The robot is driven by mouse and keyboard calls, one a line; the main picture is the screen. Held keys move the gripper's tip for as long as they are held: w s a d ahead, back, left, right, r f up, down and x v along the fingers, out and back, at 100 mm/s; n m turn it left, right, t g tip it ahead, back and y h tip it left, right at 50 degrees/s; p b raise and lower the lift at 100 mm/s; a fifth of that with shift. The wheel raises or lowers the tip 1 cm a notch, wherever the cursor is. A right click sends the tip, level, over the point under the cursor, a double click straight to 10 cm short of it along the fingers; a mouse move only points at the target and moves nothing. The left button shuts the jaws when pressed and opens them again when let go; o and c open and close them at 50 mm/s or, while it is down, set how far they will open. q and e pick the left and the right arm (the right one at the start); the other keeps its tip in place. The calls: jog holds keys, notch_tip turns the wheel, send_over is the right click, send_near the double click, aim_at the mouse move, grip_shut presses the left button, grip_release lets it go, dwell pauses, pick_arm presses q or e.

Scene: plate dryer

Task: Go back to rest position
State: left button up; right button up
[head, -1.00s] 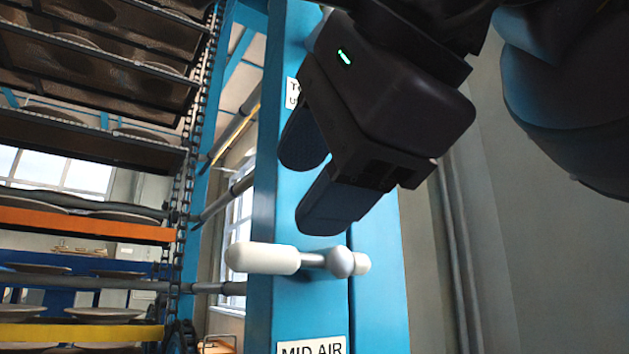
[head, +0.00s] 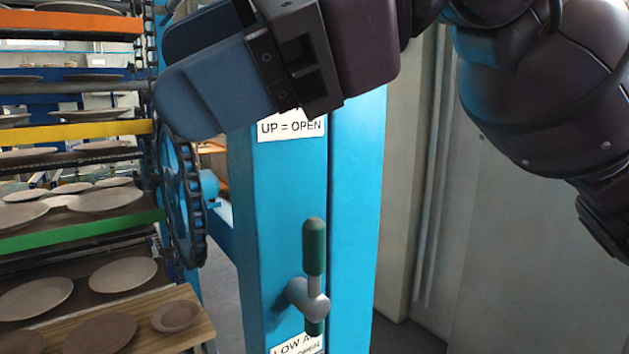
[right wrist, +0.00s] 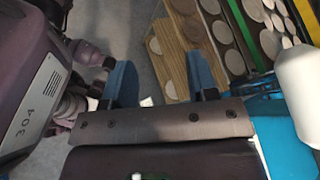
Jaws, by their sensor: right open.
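My right gripper (head: 178,65) is in the upper left middle of the head view, in front of the blue post (head: 355,200). Its two blue fingers are apart, with nothing between them. They point left, towards the plate racks. In the right wrist view the fingers (right wrist: 160,80) are also spread and empty, above the floor and the plates. My left gripper is in neither view.
A green-handled lever (head: 313,248) stands upright on the post below my gripper. Racks of plates (head: 75,235) and a toothed wheel (head: 185,195) are at the left. A wooden shelf (head: 190,300) is at the lower left. A grey wall (head: 500,270) is at the right.

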jog(key=w+d+f+m+t+y, duration=0.3)
jog(key=w+d+m+t+y, duration=0.3)
jog(key=m, duration=0.6)
jog(key=w+d+f+m+t+y, duration=0.3)
jog(key=w+d+m+t+y, duration=0.3)
jog(key=m, duration=0.6)
jog(key=w+d+f+m+t+h, duration=0.3)
jog(key=d+f+m+t+h, duration=0.3)
jog(key=f+m+h, duration=0.55)
jog(key=w+d+f+m+t+h, duration=0.45)
jog(key=d+f+m+h, duration=0.35)
jog(key=m+h, duration=0.6)
jog(key=s+d+f+m+g+h, duration=0.1)
jog(key=s+d+f+m+g, duration=0.25)
jog(key=f, duration=0.55)
jog(key=s+d+f+m+g+h, duration=0.1)
jog(key=s+d+f+m+g, duration=0.2)
jog(key=f, duration=0.6)
jog(key=s+d+f+m+g+y, duration=0.1)
jog(key=s+f+m+g, duration=0.2)
jog(key=s+f+g, duration=0.6)
jog(key=s+f+m+g, duration=0.25)
jog(key=s+f, duration=0.45)
jog(key=s, duration=0.6)
jog(key=w+f+t, duration=0.8)
jog(key=f, duration=0.2)
jog(key=shift+f+n+y, duration=0.35)
jog(key=shift+y, duration=0.1)
